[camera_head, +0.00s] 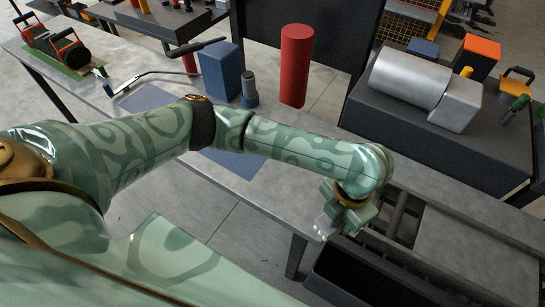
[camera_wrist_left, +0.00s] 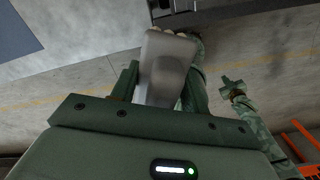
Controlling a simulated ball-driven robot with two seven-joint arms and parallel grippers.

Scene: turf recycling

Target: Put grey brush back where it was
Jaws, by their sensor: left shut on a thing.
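My left gripper (camera_head: 338,222) is at the end of the green patterned arm, past the front right part of the grey table (camera_head: 270,200). It is shut on the grey brush, whose pale end (camera_head: 321,228) shows beside the fingers. In the left wrist view the grey body of the brush (camera_wrist_left: 165,70) sticks out between the fingers (camera_wrist_left: 155,88) and hides part of what lies behind. My right gripper (camera_wrist_left: 232,88) shows small in the left wrist view, apart from the brush; its jaws are too small to judge.
A blue box (camera_head: 219,72), a grey-blue bottle-like thing (camera_head: 249,90) and a red cylinder (camera_head: 296,65) stand behind my arm. Blue mats (camera_head: 235,163) lie on the table. A dark machine with a silver drum (camera_head: 408,77) and a roller conveyor (camera_head: 400,215) are at right.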

